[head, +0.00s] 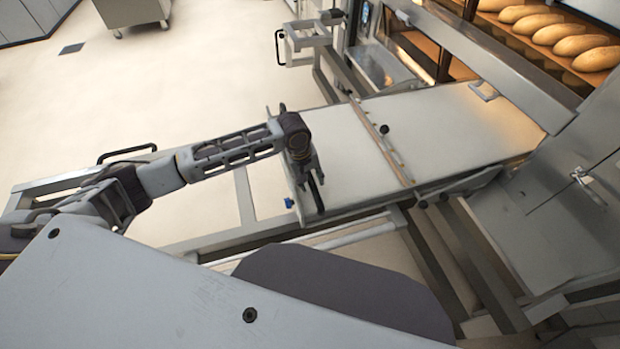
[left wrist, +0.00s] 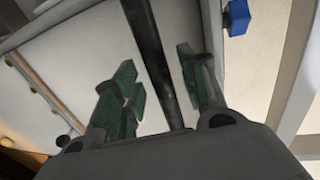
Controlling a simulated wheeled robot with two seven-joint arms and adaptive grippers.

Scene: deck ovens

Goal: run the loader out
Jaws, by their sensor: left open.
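The loader (head: 440,128) is a long pale bed in a metal frame. Its right end reaches to the oven front. A thin crossbar (head: 381,142) with a dark knob lies across its middle. My left gripper (head: 308,180) is over the loader's near left end, at a dark bar (head: 317,194) there. In the left wrist view the open green-padded fingers (left wrist: 155,88) stand on either side of the dark bar (left wrist: 160,60), with gaps visible. A blue knob (left wrist: 237,17) is on the loader's edge. My right gripper does not show.
The oven (head: 480,50) stands at the right, with several loaves (head: 560,35) lit on an upper deck. A steel cabinet with a latch (head: 588,186) is at lower right. Frame rails (head: 245,195) extend left of the bed. Open floor (head: 190,80) lies at upper left.

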